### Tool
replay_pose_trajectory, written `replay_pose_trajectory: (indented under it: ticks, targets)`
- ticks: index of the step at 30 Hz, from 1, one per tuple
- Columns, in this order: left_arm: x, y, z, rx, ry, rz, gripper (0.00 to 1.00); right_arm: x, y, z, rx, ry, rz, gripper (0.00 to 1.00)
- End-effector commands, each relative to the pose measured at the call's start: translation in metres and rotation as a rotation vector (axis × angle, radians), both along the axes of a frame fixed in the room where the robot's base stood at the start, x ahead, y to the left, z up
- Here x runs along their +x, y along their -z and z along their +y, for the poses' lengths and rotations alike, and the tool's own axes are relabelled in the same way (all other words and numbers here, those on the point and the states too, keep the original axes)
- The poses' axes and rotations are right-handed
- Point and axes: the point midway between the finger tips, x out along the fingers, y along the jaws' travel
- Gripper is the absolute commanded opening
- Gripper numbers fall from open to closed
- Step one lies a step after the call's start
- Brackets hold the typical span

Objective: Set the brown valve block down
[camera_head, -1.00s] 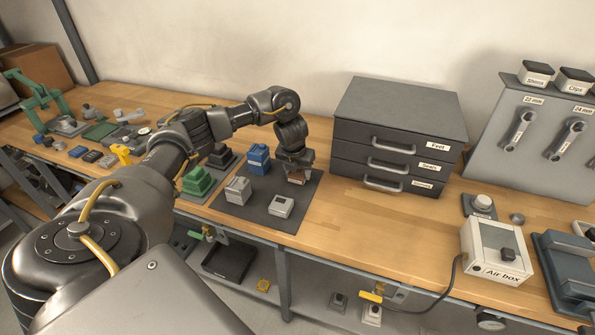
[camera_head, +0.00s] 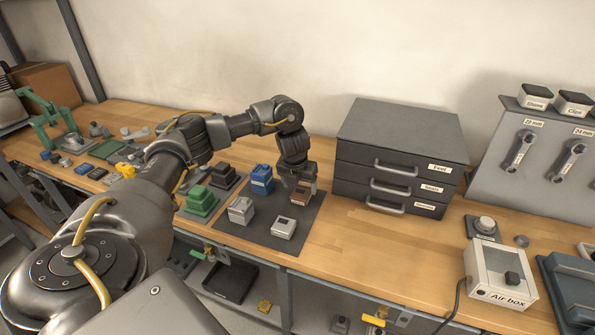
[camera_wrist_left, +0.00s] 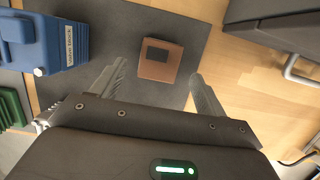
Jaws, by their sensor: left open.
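The brown valve block (camera_wrist_left: 161,60) sits on the dark mat (camera_wrist_left: 112,20), between and just beyond the fingertips of my left gripper (camera_wrist_left: 157,78) in the left wrist view. In the head view the block (camera_head: 301,195) shows below my left gripper (camera_head: 293,184), partly hidden by it. The fingers are spread apart, with gaps on both sides of the block. A blue valve block (camera_head: 262,179) stands left of it on the same mat. My right gripper is out of view.
Two grey-white blocks (camera_head: 284,227) (camera_head: 241,210) stand at the mat's front. The drawer cabinet (camera_head: 392,150) is close on the right.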

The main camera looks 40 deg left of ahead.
Motion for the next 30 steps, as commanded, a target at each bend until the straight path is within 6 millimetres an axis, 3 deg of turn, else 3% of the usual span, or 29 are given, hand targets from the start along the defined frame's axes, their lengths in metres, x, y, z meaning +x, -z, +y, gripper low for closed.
replay_pose_trajectory:
  ticks: [1,3,12,30]
  targets:
    - [-0.003,-0.019,0.000,0.003,0.002,-0.004,0.74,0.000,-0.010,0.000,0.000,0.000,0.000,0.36]
    - [-0.006,-0.034,-0.002,0.003,0.003,-0.005,0.74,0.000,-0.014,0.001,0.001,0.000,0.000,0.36]
    - [-0.018,-0.072,-0.006,0.002,0.001,-0.001,0.74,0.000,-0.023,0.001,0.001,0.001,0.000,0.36]
    - [-0.020,-0.077,-0.007,0.001,-0.001,0.000,0.74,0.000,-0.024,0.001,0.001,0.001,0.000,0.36]
